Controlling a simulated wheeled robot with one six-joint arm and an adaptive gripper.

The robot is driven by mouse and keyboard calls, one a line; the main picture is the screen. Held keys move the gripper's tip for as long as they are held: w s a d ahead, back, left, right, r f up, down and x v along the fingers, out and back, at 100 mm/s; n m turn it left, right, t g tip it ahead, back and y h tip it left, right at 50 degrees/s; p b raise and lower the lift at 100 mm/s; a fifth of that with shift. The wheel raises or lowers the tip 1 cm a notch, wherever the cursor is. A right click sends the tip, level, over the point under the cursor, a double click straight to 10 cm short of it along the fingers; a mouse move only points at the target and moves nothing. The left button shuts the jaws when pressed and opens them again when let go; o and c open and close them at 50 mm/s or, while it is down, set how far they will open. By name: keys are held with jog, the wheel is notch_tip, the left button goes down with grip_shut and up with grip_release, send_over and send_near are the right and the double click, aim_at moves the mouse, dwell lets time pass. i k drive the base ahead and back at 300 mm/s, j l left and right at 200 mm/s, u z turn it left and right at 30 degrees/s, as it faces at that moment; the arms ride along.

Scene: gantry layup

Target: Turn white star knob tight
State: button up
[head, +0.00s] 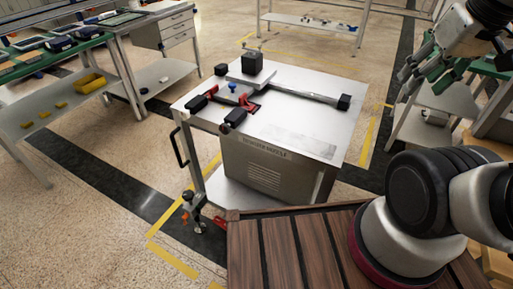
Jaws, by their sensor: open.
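I cannot make out a white star knob in the head view; at this size the small fittings on the table do not resolve. A metal-topped cart (300,143) stands in the middle. On it lie red clamps with black handles (236,101), a small blue knob (232,87) and a black block (252,61) on a light plate. A long metal bar with a black end (344,102) reaches to the right. My gripper (408,77) hangs at the upper right, open and apart from the cart, with nothing visible between its fingers.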

aim_at(184, 113)
jog(key=j+u, duration=0.15)
jog(key=u, duration=0.25)
jog(key=k+j+u, duration=0.1)
jog(key=u, duration=0.25)
